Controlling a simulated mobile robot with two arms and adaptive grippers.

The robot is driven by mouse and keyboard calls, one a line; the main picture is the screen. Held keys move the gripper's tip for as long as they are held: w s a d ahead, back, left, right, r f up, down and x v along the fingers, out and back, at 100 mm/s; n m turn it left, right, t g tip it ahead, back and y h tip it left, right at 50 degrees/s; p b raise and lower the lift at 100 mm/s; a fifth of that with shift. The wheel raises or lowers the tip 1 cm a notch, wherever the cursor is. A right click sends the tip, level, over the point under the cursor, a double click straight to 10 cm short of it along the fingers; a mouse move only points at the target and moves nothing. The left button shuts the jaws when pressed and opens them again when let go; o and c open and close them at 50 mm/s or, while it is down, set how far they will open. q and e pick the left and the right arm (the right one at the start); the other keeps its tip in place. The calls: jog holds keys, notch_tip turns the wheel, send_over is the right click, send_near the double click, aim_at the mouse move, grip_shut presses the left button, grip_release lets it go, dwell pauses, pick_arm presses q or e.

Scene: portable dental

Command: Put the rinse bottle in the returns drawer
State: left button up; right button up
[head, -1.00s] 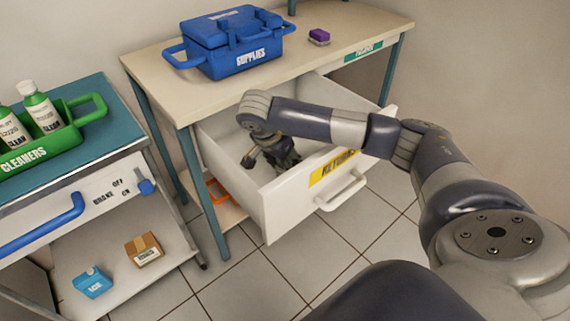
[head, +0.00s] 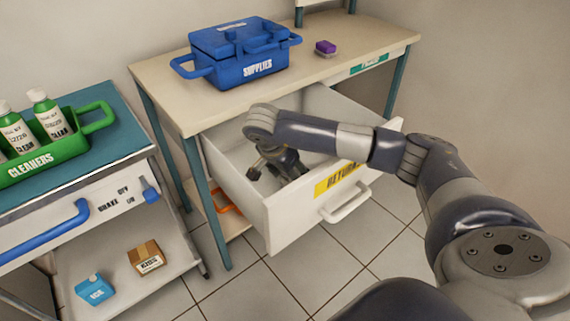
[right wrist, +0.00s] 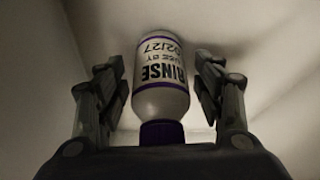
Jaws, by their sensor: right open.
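The returns drawer (head: 245,199) is pulled open under the table, with a yellow RETURNS label and a white handle on its front. My right gripper (head: 290,174) reaches down inside it. In the right wrist view, the rinse bottle (right wrist: 161,80) is white with a purple cap and shows upside down in the picture. It rests against a pale inner surface of the drawer. The open fingers of my right gripper (right wrist: 162,78) stand on either side of the bottle, with a narrow gap at each side. The bottle is hidden in the head view. My left gripper is out of view.
A cart at left holds a green cleaners caddy (head: 100,120) with bottles. Small boxes sit on its lower shelf (head: 125,285).

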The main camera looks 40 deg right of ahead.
pick_arm(q)
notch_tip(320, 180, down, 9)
jog(key=p, duration=0.2)
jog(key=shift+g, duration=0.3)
pick_arm(e)
jog(key=v, duration=1.2)
pick_arm(q)
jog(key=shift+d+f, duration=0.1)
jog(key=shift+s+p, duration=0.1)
jog(key=shift+p, duration=0.2)
pick_arm(e)
jog(key=shift+r, duration=0.1)
